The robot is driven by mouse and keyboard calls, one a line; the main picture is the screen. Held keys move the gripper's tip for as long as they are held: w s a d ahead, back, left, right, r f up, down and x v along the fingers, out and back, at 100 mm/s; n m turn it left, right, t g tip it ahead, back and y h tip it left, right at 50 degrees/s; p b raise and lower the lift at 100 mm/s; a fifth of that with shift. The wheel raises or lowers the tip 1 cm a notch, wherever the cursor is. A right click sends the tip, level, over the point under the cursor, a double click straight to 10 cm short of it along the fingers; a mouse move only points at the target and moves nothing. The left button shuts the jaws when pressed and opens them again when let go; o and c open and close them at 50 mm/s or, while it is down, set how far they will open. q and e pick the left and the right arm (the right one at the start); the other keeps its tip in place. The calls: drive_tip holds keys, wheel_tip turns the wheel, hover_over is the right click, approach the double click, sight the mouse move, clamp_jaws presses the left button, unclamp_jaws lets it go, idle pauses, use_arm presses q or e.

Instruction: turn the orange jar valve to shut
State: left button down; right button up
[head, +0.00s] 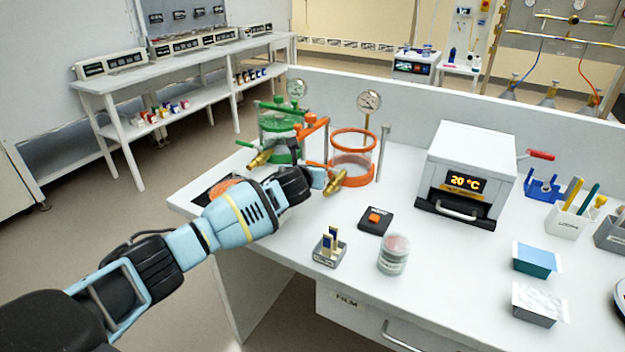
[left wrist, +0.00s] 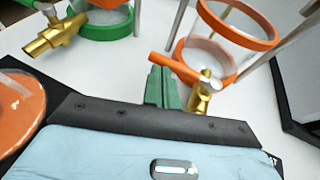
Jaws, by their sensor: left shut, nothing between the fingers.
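The orange jar (head: 352,158) is a clear chamber with orange rings on the bench; it also shows in the left wrist view (left wrist: 222,28). Its valve (left wrist: 203,95) is a brass body with an orange lever (left wrist: 172,68) pointing left in the left wrist view. In the head view the brass valve (head: 337,183) sits low at the jar's front. My left gripper (left wrist: 160,82) has its green fingers shut and empty, close to the lever's left end; I cannot tell whether they touch it. In the head view my left gripper (head: 319,178) is beside the valve.
A green jar (head: 280,140) with its own brass valve (head: 259,158) stands left. An orange disc (left wrist: 15,105) lies near my wrist. A black box with an orange button (head: 374,219), a slotted holder (head: 329,250), a pink-topped jar (head: 394,255) and an oven (head: 466,172) stand to the right.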

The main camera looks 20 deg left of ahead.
drive_tip(key=shift+s+d, duration=0.1)
idle(0.4)
use_arm(q)
drive_tip(key=p+v, duration=0.2)
drive_tip(key=v, duration=0.5)
drive_tip(key=shift+s+r, duration=0.2)
drive_tip(key=shift+s, duration=0.1)
use_arm(e)
drive_tip(key=w+r, duration=0.2)
drive_tip(key=r, duration=0.1)
drive_tip(key=shift+w+d+t, duration=0.1)
drive_tip(key=shift+d+t, duration=0.05)
drive_tip(key=shift+t, duration=0.25)
use_arm(q)
drive_tip(key=shift+d, duration=0.1)
use_arm(e)
drive_tip(key=shift+d+f, duration=0.1)
use_arm(q)
drive_tip(key=shift+f, duration=0.1)
